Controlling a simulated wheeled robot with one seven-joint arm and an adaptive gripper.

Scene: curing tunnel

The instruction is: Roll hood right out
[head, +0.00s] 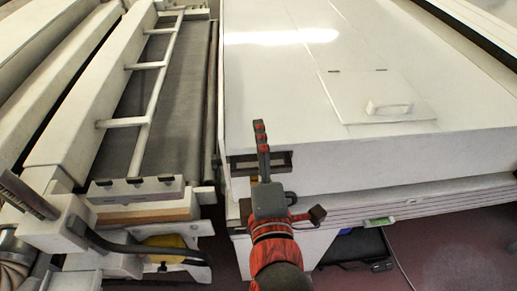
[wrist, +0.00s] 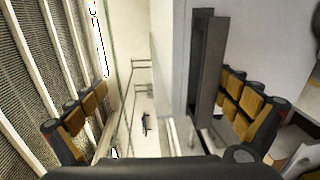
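The hood (head: 290,100) is a large white box-like cover filling the middle and right of the head view. A dark rectangular handle frame (head: 240,165) sits at the left of its near face. My gripper (head: 261,150) is in front of that handle and hides part of it. In the wrist view my gripper (wrist: 160,110) is open, one finger on each side. A dark upright bar (wrist: 207,75), apparently the handle, stands between the fingers, nearer the right one. Contact cannot be told.
A hatch panel (head: 375,95) with a small white grip lies on the hood's top. To the left is a conveyor with a dark belt (head: 175,105) and a white ladder-like rail (head: 152,95). A black case (head: 357,246) and a cable lie on the reddish floor (head: 450,250) at lower right.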

